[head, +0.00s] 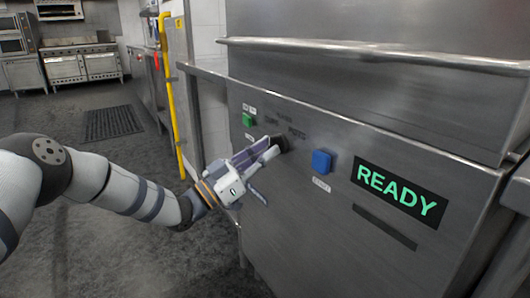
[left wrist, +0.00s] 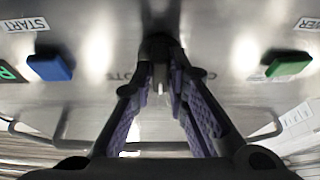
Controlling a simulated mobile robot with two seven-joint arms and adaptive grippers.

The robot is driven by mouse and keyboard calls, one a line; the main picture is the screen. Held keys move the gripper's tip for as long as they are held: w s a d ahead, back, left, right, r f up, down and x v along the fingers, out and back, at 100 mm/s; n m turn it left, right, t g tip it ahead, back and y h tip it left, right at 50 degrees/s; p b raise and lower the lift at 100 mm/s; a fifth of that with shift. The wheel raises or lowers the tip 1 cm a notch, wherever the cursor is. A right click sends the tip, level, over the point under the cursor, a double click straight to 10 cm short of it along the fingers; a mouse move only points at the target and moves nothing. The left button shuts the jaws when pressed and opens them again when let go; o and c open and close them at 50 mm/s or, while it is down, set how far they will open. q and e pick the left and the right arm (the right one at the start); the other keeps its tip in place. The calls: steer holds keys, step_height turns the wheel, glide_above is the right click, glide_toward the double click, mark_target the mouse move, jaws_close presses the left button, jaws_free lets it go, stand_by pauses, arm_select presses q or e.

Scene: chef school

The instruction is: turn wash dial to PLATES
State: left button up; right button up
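The wash dial (head: 283,143) is a small dark knob on the steel panel, partly covered by my left gripper (head: 276,146). In the left wrist view, the purple-padded fingers of my left gripper (left wrist: 161,62) converge on either side of the dark dial (left wrist: 157,44) and appear closed on it. A white mark (left wrist: 159,80) shows between the fingers, pointing between the partly hidden POTS and CUPS labels. In the head view, faint lettering (head: 285,119) lies above the dial, too small to read surely. My right gripper is not in view.
A green button (head: 248,119) is left of the dial and a blue START button (head: 321,161) is right of it. A display (head: 399,192) reads READY. A steel handle bar (head: 370,53) crosses above. A yellow pipe (head: 170,95) stands at left; the floor there is open.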

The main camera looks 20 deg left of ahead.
arm_select(q)
steer(key=shift+o, duration=1.4)
steer(key=v, duration=1.2)
steer(key=shift+f, duration=0.1)
